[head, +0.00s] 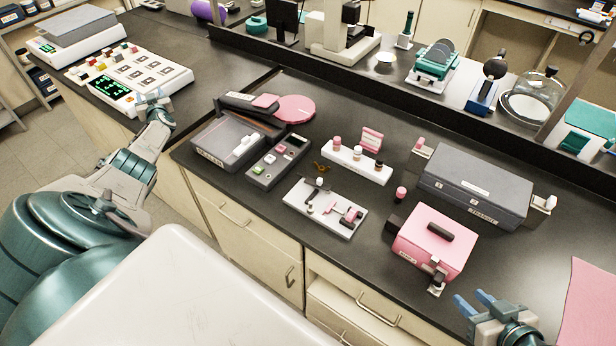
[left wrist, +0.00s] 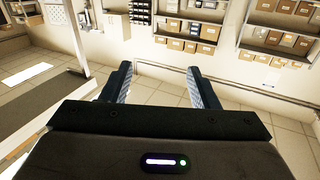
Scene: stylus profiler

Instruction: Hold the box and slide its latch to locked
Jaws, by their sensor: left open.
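A pink box (head: 432,240) with a dark top handle and a small label stands on the dark bench at the right. A small dark latch (head: 438,272) with a pale piece below it is on its front right side; whether it is locked is too small to tell. My right gripper (head: 475,301) is open and empty, apart from the box, to its lower right. My left gripper (head: 153,100) is open and empty at the left, far from the box. In the left wrist view its two fingers (left wrist: 160,82) are apart with nothing between them.
A grey case (head: 472,188) with pale end pieces stands right behind the pink box. A white plate with small parts (head: 325,208) and a white rack with bottles (head: 357,163) are left of it. A pink mat (head: 588,310) lies at the far right.

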